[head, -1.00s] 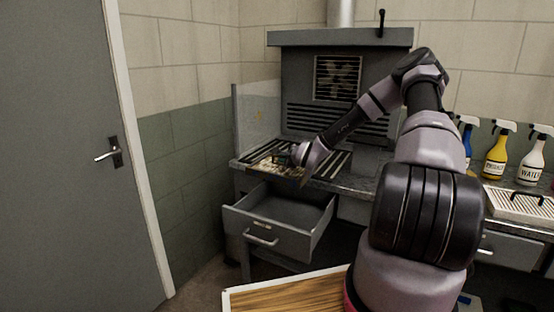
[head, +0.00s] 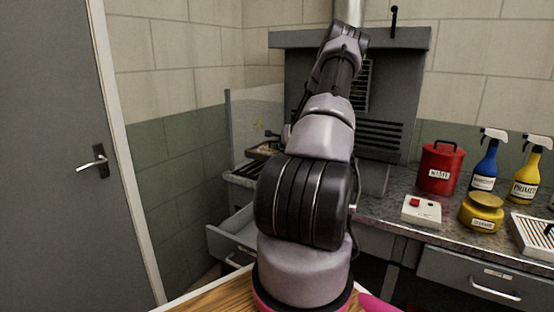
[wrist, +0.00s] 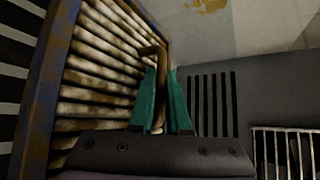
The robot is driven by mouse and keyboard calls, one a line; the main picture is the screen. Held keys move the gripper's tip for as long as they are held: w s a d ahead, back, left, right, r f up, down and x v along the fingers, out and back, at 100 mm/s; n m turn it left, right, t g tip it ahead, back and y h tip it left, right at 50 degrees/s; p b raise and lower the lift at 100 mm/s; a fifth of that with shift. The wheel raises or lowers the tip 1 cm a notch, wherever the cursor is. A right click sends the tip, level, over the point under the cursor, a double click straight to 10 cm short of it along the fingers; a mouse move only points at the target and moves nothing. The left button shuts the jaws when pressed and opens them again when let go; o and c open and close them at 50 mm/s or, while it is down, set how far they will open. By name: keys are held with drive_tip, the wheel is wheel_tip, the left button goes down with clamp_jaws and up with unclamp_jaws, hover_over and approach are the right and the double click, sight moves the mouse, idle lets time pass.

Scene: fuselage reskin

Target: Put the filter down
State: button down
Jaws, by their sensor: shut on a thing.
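The filter (wrist: 97,75) in the wrist view is a panel of dirty brown slats in a worn blue-grey, rusty frame. My gripper (wrist: 160,78) has its teal fingers shut on the filter's brown handle. In the head view a brownish edge of the filter (head: 262,149) shows at the left end of the bench, beside the clear screen. My arm hides most of the filter and my gripper there. I cannot tell whether the filter touches the bench.
A grey hood (head: 400,100) stands behind the bench. An open drawer (head: 228,243) juts out below. To the right on the bench are a red can (head: 440,168), a switch box (head: 421,212), a yellow jar (head: 481,212), spray bottles (head: 487,160) and a white ribbed panel (head: 532,236).

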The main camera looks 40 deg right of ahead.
drive_tip(key=shift+f, duration=2.8)
drive_tip(key=shift+f, duration=0.15)
drive_tip(key=c, duration=0.9)
unclamp_jaws()
drive_tip(key=shift+s+f, duration=0.1)
